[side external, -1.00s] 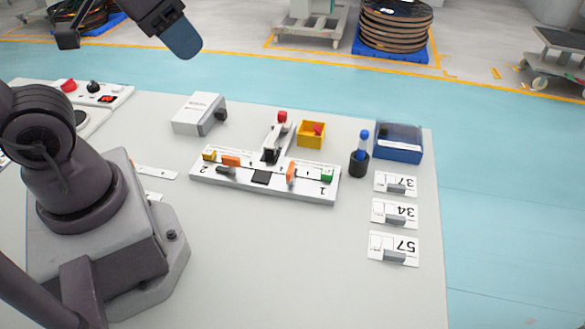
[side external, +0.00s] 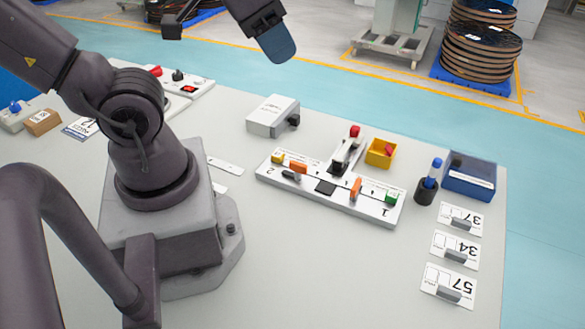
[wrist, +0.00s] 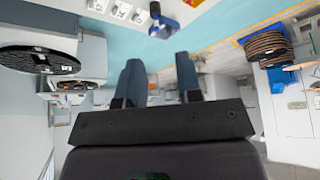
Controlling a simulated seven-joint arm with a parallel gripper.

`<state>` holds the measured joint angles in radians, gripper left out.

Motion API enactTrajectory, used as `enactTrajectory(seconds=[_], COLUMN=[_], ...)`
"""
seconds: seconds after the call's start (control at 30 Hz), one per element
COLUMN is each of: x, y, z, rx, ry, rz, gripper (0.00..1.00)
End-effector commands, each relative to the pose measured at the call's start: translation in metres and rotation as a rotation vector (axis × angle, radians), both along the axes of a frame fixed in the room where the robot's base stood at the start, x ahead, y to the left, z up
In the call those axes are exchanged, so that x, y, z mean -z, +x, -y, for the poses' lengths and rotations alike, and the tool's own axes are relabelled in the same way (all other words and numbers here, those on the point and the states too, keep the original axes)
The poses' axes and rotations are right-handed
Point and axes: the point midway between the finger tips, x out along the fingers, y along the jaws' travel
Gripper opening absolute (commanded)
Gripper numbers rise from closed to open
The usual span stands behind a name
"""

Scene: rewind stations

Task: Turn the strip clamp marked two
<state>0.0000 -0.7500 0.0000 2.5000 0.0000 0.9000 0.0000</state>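A white splice board (side external: 262,176) lies on the grey table in the side view, marked 2 at its left end and 1 at its right. Near the 2 an orange clamp bar (side external: 298,166) lies along the board, with a dark piece (side external: 290,175) beside it. Near the 1 another orange bar (side external: 356,187) is turned across the board. My gripper (side external: 277,44) is high above and behind the board, touching nothing. The wrist view shows its two fingers (wrist: 159,62) apart with nothing between them. The board is not clearly identifiable in the wrist view.
A red-knobbed lever (side external: 354,131) rises behind the board, near a yellow bin (side external: 380,153). A grey box (side external: 273,116) stands behind left. A dark bottle with a blue top (side external: 427,188), a blue box (side external: 469,177) and number cards (side external: 449,284) are at right.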

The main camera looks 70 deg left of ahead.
Motion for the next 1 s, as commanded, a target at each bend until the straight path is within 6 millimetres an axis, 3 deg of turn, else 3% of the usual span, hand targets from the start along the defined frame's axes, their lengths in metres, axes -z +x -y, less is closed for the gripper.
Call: enactTrajectory(seconds=[0.23, 0.37, 0.43, 0.57, 0.8, 1.0], x=[0.000, 0.002, 0.012, 0.041, 0.111, 0.162], y=[0.000, 0.001, 0.003, 0.012, 0.030, 0.043], z=[0.000, -0.006, -0.015, -0.036, -0.076, -0.088], rx=[0.000, -0.030, -0.076, -0.173, -0.417, -0.600], ry=[0.000, 0.000, 0.006, 0.030, -0.020, -0.129], rz=[0.000, -0.012, -0.063, -0.213, -0.456, -0.540], gripper=[0.35, 0.65, 0.70, 0.70, 0.70, 0.70])
